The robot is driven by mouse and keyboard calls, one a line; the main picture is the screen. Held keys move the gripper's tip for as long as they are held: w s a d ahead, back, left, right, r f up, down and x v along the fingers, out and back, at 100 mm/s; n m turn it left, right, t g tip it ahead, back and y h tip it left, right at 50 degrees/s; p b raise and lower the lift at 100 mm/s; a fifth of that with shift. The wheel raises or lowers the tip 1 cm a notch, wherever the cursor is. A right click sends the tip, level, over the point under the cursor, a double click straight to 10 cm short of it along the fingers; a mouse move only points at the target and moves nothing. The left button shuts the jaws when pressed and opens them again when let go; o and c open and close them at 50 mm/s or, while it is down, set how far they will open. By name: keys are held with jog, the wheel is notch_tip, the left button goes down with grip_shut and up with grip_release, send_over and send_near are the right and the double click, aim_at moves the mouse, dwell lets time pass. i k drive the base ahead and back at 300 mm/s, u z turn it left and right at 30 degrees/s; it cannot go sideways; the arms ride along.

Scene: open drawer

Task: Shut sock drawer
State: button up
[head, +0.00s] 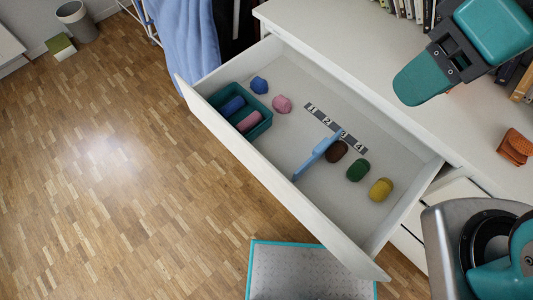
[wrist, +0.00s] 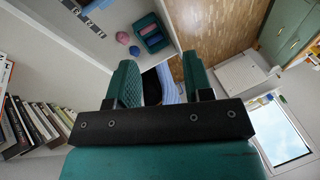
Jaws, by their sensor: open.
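The sock drawer (head: 290,137) is pulled well out of the white dresser (head: 340,40). Inside it lie a teal box (head: 262,127) with blue and pink rolls, loose blue (head: 259,85) and pink (head: 282,104) bundles, and brown (head: 337,152), green (head: 357,170) and yellow (head: 381,189) bundles. A light blue divider (head: 318,156) stands near a numbered strip (head: 318,115). My gripper (head: 409,92) is open and empty above the dresser top, apart from the drawer. In the wrist view, my gripper (wrist: 161,78) shows spread fingers, with part of the drawer (wrist: 115,50) at upper left.
An orange folded item (head: 515,147) and books (head: 410,8) are on the dresser top. A blue cloth (head: 185,40) hangs behind the drawer's left end. A grey mat with a teal edge (head: 305,272) lies below the drawer front.

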aim_at(340, 212)
jog(key=z, duration=1.5)
jog(key=k, duration=0.7)
jog(key=u, duration=1.4)
